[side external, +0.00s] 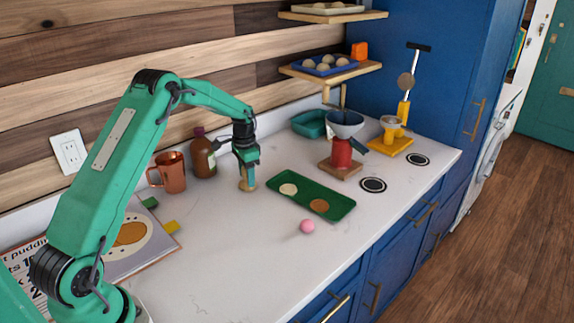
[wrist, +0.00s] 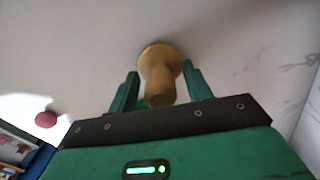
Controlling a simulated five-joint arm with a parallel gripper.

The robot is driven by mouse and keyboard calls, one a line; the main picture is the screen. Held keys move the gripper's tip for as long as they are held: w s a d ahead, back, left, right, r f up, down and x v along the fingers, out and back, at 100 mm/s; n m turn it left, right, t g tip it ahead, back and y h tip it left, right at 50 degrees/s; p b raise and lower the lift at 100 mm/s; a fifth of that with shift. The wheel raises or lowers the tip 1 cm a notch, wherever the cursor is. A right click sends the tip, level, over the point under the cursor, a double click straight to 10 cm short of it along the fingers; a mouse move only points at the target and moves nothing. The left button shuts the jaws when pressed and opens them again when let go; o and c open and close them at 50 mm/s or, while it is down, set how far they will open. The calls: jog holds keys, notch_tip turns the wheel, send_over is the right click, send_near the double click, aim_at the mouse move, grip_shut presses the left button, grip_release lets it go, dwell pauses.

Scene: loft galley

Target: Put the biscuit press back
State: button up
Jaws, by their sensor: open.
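A wooden, knob-shaped piece with a wider round foot, which looks like the biscuit press (side external: 247,184), stands on the white counter left of the green tray. My gripper (side external: 247,166) is over it, pointing down, and hides its upper part in the side view. In the wrist view the press (wrist: 160,80) shows between the two green fingers of my gripper (wrist: 160,70), with a gap on each side. The fingers are open. The green tray (side external: 330,192) holds a pale round biscuit (side external: 288,189) and a brown one (side external: 319,206).
A pink ball (side external: 307,227) lies in front of the tray. Two black-ringed discs (side external: 373,185) (side external: 417,160) mark the right counter.

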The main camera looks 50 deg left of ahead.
notch_tip(320, 180, up, 12)
jog(key=shift+r, duration=0.1)
dwell(0.5)
dwell(0.5)
jog(key=s+d+r+n+t, duration=0.1)
jog(key=s+d+r+t, duration=0.2)
jog(key=s+d+r, duration=1.05)
jog(key=s+d+f+n+t, duration=0.1)
jog(key=s+d, duration=0.3)
jog(key=s, duration=0.4)
jog(key=s+d+f+n+t, duration=0.1)
jog(key=s+d+f, duration=0.1)
jog(key=s+d, duration=0.3)
jog(key=shift+s+t, duration=0.3)
jog(key=shift+s, duration=1.55)
